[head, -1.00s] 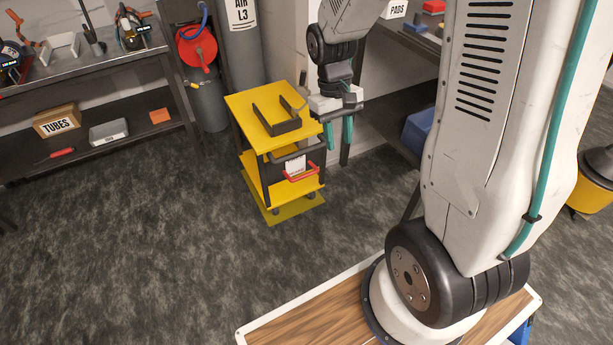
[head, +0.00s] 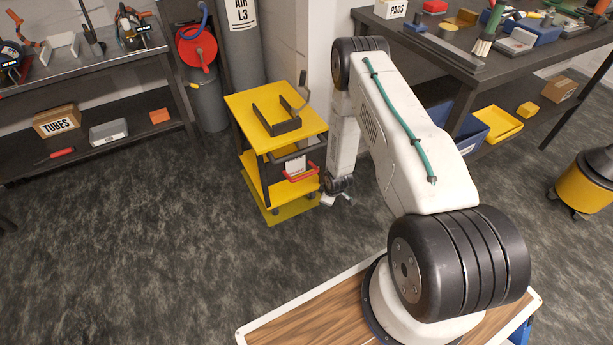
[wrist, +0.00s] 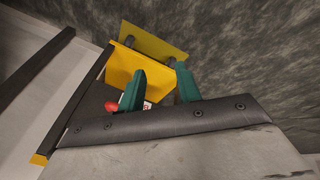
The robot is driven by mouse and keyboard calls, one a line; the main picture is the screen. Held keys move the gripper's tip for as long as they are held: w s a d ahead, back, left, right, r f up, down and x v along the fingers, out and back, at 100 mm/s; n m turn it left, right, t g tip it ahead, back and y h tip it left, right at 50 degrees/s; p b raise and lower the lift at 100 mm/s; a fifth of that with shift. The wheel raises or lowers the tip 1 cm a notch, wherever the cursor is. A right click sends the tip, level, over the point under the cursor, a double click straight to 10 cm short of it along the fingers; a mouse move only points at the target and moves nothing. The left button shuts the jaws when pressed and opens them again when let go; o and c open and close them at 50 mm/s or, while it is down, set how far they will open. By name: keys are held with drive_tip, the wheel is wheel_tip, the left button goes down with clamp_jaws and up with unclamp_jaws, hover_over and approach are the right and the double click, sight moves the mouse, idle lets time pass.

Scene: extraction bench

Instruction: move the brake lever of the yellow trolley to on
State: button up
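The yellow trolley (head: 262,140) stands on the floor left of my arm, on a flat yellow floor patch (head: 283,215). On its front side are a white label (head: 295,166) and a red bar-shaped handle (head: 301,175), which looks like the brake lever; I cannot tell its setting. My gripper (head: 342,199) is low beside the trolley's right side, mostly hidden behind my wrist in the head view. In the wrist view its two teal fingers (wrist: 162,88) are apart with nothing seen between them. The red handle's end (wrist: 112,107) shows just left of the left finger, partly hidden.
A grey gas cylinder (head: 241,60) and a red reel (head: 197,48) stand behind. A workbench (head: 455,55) is at right, a shelf (head: 90,150) at left. The floor in front is open.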

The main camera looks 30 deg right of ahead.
wheel_tip(320, 180, down, 7)
drive_tip(key=n+t, duration=0.2)
drive_tip(key=t, duration=0.1)
drive_tip(key=n+t, duration=0.8)
drive_tip(key=t, duration=0.2)
approach(307, 176)
drive_tip(key=w, duration=0.3)
drive_tip(key=shift+w+d+f, duration=0.1)
drive_tip(key=shift+w+f, duration=0.1)
drive_tip(key=shift+w, duration=1.1)
drive_tip(key=shift+w+f, duration=0.15)
drive_tip(key=shift+w, duration=1.15)
drive_tip(key=shift+w+d+f, duration=0.1)
drive_tip(key=shift+w+f, duration=0.1)
drive_tip(key=shift+w, duration=1.1)
